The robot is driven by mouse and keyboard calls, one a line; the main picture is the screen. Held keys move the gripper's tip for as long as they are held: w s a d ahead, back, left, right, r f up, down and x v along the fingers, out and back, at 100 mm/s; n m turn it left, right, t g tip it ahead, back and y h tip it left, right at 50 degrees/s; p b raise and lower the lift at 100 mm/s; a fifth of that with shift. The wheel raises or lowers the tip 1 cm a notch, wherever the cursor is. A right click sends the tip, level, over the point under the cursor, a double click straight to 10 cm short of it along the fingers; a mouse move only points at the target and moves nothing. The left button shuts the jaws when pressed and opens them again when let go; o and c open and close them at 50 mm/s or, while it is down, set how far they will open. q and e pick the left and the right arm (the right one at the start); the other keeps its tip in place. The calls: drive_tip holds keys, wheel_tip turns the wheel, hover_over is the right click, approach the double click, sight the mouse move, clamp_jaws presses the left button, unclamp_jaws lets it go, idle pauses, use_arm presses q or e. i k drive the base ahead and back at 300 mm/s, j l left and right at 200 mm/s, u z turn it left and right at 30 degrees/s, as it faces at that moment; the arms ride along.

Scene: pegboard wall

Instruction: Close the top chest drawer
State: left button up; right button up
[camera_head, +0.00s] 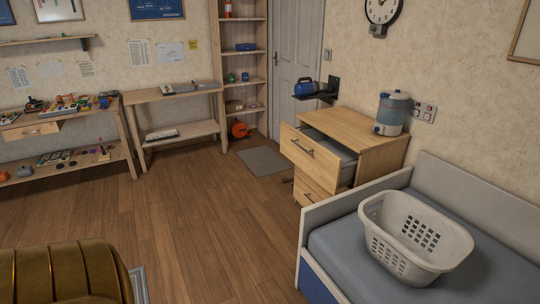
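The wooden chest (368,135) stands against the right wall beyond the bed. Its top drawer (312,153) is pulled well out toward the left, and its grey inside shows behind the front panel. A dark bar handle (302,147) runs across the drawer front. The lower drawer (311,188) shows below it, partly hidden by the bed's end panel; I cannot tell whether it is fully shut. Neither of my grippers is in view.
A bed (341,252) with a white laundry basket (415,237) on it fills the lower right, close to the chest. A brown padded seat (62,275) is at lower left. A grey mat (263,161) lies before the door. The middle wooden floor (200,215) is clear.

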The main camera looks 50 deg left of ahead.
sight(333, 164)
drive_tip(key=u, duration=1.3)
drive_tip(key=i+j+z, duration=0.15)
drive_tip(key=i, duration=0.2)
